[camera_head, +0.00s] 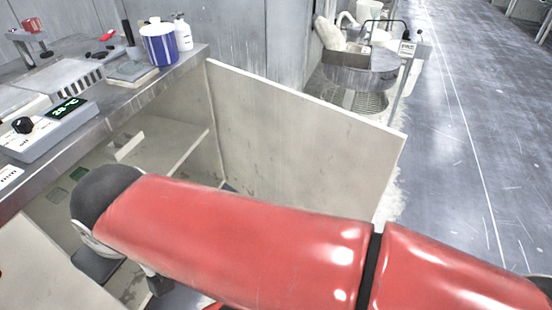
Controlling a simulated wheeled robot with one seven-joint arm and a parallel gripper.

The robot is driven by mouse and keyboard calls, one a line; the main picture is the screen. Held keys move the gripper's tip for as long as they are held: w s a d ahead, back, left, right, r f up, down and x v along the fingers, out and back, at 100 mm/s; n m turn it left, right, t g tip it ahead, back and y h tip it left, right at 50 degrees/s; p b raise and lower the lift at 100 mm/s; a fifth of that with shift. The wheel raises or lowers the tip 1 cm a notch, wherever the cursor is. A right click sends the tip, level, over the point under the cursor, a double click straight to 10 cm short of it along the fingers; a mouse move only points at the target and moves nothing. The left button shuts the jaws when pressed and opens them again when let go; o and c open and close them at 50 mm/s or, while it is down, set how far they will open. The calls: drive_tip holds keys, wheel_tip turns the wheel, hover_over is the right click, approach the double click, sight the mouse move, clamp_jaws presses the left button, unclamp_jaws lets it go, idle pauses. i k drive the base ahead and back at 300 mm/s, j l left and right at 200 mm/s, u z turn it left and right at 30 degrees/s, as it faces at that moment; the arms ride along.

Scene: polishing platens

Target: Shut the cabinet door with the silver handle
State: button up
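A pale cabinet door (310,135) stands wide open, swung out from the bench cabinet to the right. I see what looks like its inner face, and no silver handle shows on it. The cabinet's inside with a shelf (165,145) is exposed to the left of the door. My red arm crosses the lower part of the picture, in front of the door's lower edge and the opening. Parts of my arm show below its dark rounded end, but no gripper fingers can be made out.
The metal bench top (120,95) holds a control box with a lit display (50,125), a blue-and-white tub (158,44) and a white bottle (182,32). Another pale panel (35,265) is at lower left. A round basin (360,70) stands beyond the door. Floor at right is clear.

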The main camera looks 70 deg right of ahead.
sight(278, 143)
drive_tip(key=k+l, duration=0.1)
drive_tip(key=k, duration=0.55)
drive_tip(key=k+l, duration=0.1)
drive_tip(key=k, duration=0.55)
drive_tip(key=k+l, duration=0.15)
drive_tip(key=l, duration=0.25)
drive_tip(key=k+l, duration=0.2)
drive_tip(key=l, duration=0.2)
drive_tip(key=k+l+u, duration=0.1)
drive_tip(key=l, duration=0.3)
drive_tip(key=k+l, duration=0.35)
drive_tip(key=l, duration=1.3)
